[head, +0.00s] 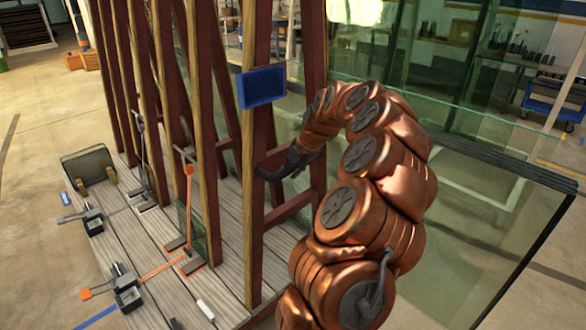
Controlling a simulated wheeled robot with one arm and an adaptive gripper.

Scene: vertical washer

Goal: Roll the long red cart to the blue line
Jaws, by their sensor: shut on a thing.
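The long cart has a grey plank deck (225,275) and a row of tall A-frame uprights in dark red and bare wood, running from the front middle to the back left. My gripper (272,172) is at the nearest wooden upright (254,215), below a blue plate (261,87) fixed on it. Its dark fingers are shut on the cart's frame there; the exact contact is partly hidden. A blue strip (97,318) shows on the floor at the bottom left, beside the deck; I cannot tell whether it is the blue line. The cart's wheels are not seen.
Glass sheets (480,190) stand right of my arm. On the deck are clamp-like tools (127,292), an orange-handled tool (189,172) and a grey case (88,165). Orange boxes (82,61) and a blue trolley (553,98) stand farther back. Bare floor (40,225) lies at left.

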